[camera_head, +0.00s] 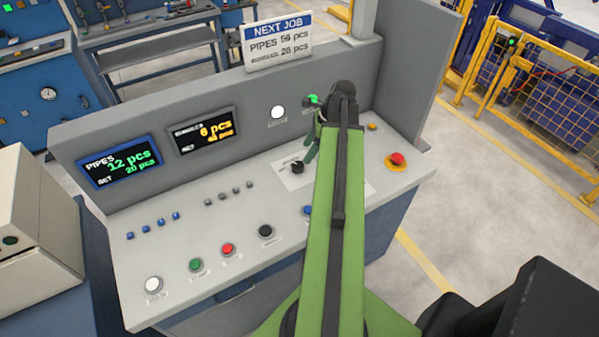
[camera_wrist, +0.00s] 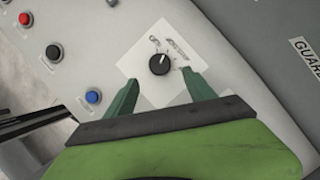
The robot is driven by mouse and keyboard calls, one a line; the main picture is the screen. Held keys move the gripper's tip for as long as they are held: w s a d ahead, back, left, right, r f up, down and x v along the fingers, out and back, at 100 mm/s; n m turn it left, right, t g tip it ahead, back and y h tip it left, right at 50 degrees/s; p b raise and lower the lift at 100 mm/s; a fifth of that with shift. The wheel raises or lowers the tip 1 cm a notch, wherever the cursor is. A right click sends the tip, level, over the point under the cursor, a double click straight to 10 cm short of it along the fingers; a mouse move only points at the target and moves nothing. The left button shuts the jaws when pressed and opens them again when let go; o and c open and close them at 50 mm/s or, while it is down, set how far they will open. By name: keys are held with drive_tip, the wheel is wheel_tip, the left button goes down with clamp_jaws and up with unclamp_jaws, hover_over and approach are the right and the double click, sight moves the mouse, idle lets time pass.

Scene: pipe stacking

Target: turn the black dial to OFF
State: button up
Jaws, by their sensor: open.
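The black dial (camera_wrist: 159,64) sits on a white label plate (camera_wrist: 133,66) on the sloped grey console. Its pointer mark aims up and to the right in the wrist view; I cannot read the label words surely. In the head view the dial (camera_head: 297,167) shows just left of my arm. My gripper (camera_wrist: 160,82) is open and empty in the wrist view, its two green fingers spread, one on either side below the dial, with no visible contact. In the head view my gripper (camera_head: 312,150) is partly hidden by my arm.
A blue button (camera_wrist: 93,96), a black button (camera_wrist: 53,53) and a red button (camera_wrist: 25,18) lie left of the dial. A red emergency button (camera_head: 397,160) is at the console's right. Two displays, one the pipes display (camera_head: 119,162), stand on the upright panel behind.

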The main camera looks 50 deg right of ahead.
sight(299, 165)
drive_tip(key=b+x, duration=0.5)
drive_tip(key=x, duration=0.3)
drive_tip(key=shift+b, duration=0.4)
drive_tip(key=c, duration=1.4)
